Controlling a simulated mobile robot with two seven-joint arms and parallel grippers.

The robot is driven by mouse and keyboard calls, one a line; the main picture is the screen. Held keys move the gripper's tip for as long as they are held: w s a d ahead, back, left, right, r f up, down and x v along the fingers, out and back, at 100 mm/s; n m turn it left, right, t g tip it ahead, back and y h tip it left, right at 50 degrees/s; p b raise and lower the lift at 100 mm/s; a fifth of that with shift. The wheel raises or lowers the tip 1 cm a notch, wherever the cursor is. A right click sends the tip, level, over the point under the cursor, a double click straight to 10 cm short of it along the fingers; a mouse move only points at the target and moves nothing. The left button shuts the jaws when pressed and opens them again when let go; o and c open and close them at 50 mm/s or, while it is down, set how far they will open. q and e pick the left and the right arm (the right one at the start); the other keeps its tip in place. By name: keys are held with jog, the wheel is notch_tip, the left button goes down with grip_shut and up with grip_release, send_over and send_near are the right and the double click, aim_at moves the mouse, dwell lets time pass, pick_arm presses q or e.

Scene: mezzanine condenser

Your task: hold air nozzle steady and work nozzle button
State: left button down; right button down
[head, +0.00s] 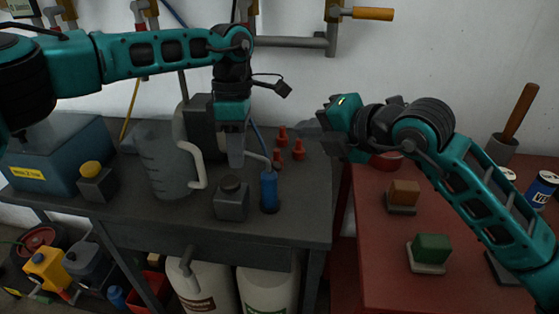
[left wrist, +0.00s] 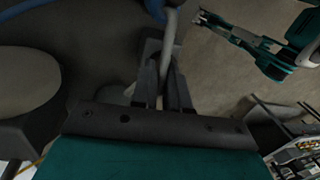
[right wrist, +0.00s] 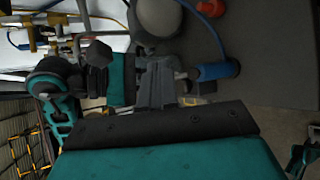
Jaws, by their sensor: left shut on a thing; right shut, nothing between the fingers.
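The air nozzle (head: 269,190) has a blue cylindrical body that stands near the front edge of the dark bench, with a thin grey bent tube running up and left from it. My left gripper (head: 236,158) points down and is shut on the grey tube; the left wrist view shows the tube (left wrist: 170,42) between its fingers. The blue body also shows in the right wrist view (right wrist: 216,72). My right gripper (head: 322,124) is shut and empty, right of and above the nozzle, apart from it. I cannot make out the nozzle button.
A clear measuring jug (head: 163,165) and a grey square bottle (head: 231,200) stand left of the nozzle. Several red cones (head: 281,138) stand behind it. A red table (head: 380,235) at the right holds an orange block (head: 404,192) and a green block (head: 432,247).

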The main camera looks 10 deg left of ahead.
aim_at(277, 165)
dwell(0.5)
jog(key=d+r, duration=0.2)
jog(key=r, duration=0.1)
jog(key=shift+r, duration=0.15)
jog(key=shift+a, duration=0.1)
jog(key=a+f, duration=0.4)
jog(key=f, duration=0.3)
jog(key=shift+a+f, duration=0.15)
jog(key=shift+f, duration=0.2)
dwell(2.0)
jog(key=shift+a+f, duration=0.2)
jog(key=shift+f, duration=0.15)
